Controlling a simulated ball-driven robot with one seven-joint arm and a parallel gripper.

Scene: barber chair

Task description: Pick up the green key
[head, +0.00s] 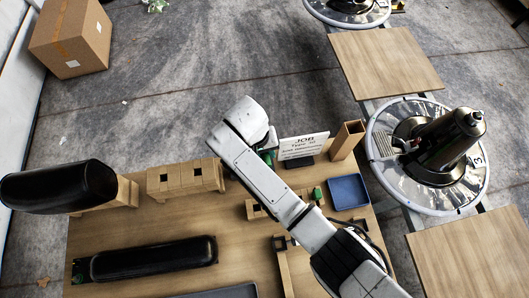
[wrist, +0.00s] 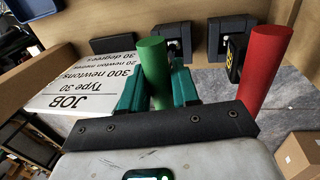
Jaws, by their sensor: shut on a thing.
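The green key (wrist: 153,62) shows in the wrist view as a green cylinder standing up between the two teal fingers of my gripper (wrist: 158,78). The fingers are shut on it, one on each side. Its lower end is hidden behind the dark bar of the gripper. In the head view my arm crosses the middle of the wooden table and hides most of my gripper. A small green patch (head: 267,157) shows beside the arm there; I cannot tell whether it is the key or a finger.
A red cylinder (wrist: 265,65) stands right of my gripper. A white job sign (head: 303,146) stands close by, left in the wrist view. The table holds an upright wooden box (head: 347,140), a blue tray (head: 348,192), slotted wooden blocks (head: 185,178) and a long black cushion (head: 145,259).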

